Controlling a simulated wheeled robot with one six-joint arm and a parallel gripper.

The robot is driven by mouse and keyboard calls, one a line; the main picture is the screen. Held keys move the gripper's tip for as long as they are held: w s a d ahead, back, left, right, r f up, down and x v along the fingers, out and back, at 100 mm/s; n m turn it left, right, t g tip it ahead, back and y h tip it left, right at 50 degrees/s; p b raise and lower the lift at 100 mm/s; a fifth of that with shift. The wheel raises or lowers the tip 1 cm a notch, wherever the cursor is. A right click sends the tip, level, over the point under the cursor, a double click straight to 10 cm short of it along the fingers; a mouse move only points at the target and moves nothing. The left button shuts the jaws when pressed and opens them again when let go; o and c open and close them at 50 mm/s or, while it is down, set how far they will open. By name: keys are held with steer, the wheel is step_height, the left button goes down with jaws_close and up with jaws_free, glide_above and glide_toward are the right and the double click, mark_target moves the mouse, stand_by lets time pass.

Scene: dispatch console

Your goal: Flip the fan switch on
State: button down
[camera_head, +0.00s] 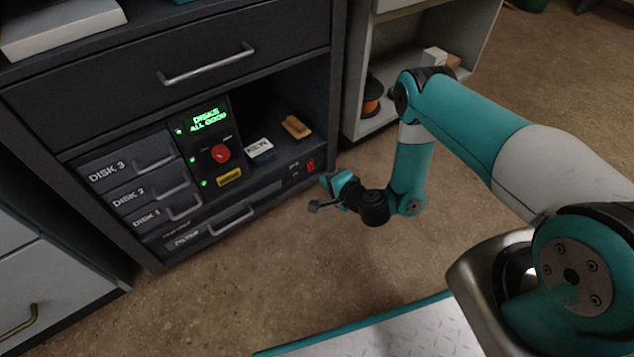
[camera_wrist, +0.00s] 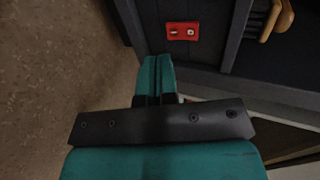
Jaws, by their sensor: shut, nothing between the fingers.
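The red fan switch (camera_head: 311,165) is a small rocker on the dark lower right panel of the console. It also shows in the wrist view (camera_wrist: 182,31), with a pale dash mark at its left and a pale round mark at its right. I cannot tell which side is pressed in. My teal gripper (camera_head: 327,181) is just in front of and below the switch, to its right. In the wrist view its fingers (camera_wrist: 154,62) are together and empty, pointing up toward the switch, with a gap between them and it.
The console has disk drawers (camera_head: 134,193), a red knob (camera_head: 221,153), a yellow button (camera_head: 229,177) and a lower filter handle (camera_head: 232,222). A wooden-handled item (camera_head: 296,127) and a labelled block (camera_head: 260,150) lie in the open bay. A grey shelf (camera_head: 372,124) stands right. Floor in front is clear.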

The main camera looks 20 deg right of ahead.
mark_target(312, 169)
steer(key=shift+r+b+x, duration=0.2)
steer(key=shift+b+x, duration=0.8)
steer(key=shift+x, duration=0.05)
steer(key=shift+r+b+x, duration=0.2)
steer(key=shift+b+x, duration=0.8)
steer(key=shift+x, duration=0.05)
steer(key=shift+w+a, duration=0.2)
steer(key=shift+w, duration=0.15)
steer(key=shift+w+a+r+p, duration=0.1)
steer(key=shift+w+r+p, duration=0.05)
steer(key=shift+p, duration=0.15)
steer(key=shift+w+f, duration=0.1)
steer(key=shift+f, duration=0.1)
steer(key=shift+r, duration=0.15)
